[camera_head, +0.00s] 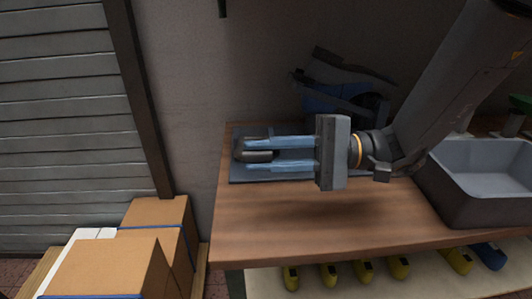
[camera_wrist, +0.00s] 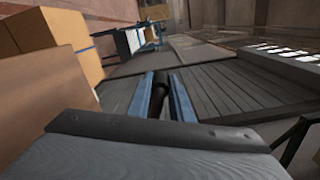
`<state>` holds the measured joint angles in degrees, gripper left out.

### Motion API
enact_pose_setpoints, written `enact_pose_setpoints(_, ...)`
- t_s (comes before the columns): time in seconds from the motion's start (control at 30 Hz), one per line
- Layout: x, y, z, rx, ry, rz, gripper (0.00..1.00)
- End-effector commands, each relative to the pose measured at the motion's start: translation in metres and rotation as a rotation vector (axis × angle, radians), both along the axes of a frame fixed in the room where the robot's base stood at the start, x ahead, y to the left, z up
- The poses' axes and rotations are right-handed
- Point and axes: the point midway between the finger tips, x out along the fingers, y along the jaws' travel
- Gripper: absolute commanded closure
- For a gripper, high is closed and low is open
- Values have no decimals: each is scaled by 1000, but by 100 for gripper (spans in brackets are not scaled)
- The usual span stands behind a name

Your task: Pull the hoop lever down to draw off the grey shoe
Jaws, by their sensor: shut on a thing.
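My gripper (camera_head: 282,154) reaches left over the workbench, its two long blue fingers closed on a dark rounded piece (camera_head: 258,156). In the wrist view the same dark piece (camera_wrist: 160,92) shows as a black bar between the fingers. I cannot tell whether it is the hoop lever or part of the shoe. Behind my gripper stands a blue and dark grey device (camera_head: 345,98) with slanted dark parts on top, partly hidden by my arm. I cannot clearly make out the grey shoe.
A dark mat (camera_head: 240,173) lies on the wooden bench (camera_head: 290,225) under the gripper. A grey bin (camera_head: 480,205) stands at the right. Cardboard boxes (camera_head: 105,268) are stacked at lower left. Several yellow shoe lasts (camera_head: 328,274) sit below the bench. The front of the bench is clear.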

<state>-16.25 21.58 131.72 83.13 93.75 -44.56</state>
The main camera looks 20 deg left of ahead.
Motion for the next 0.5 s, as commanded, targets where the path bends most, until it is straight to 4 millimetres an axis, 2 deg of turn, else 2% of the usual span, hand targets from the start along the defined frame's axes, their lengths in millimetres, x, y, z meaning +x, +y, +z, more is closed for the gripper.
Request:
enact_pose_setpoints(0.03, -3, -1, -6, -12, 7, 4, 100)
enact_pose_setpoints(0.17, -4, -1, -7, -15, 9, 5, 100)
enact_pose_setpoints(0.2, -4, -1, -8, -16, 8, 5, 79)
enact_pose_setpoints(0.3, -4, -2, -7, -15, 9, 5, 62)
enact_pose_setpoints(0.5, -2, -2, -5, -11, 6, 2, 62)
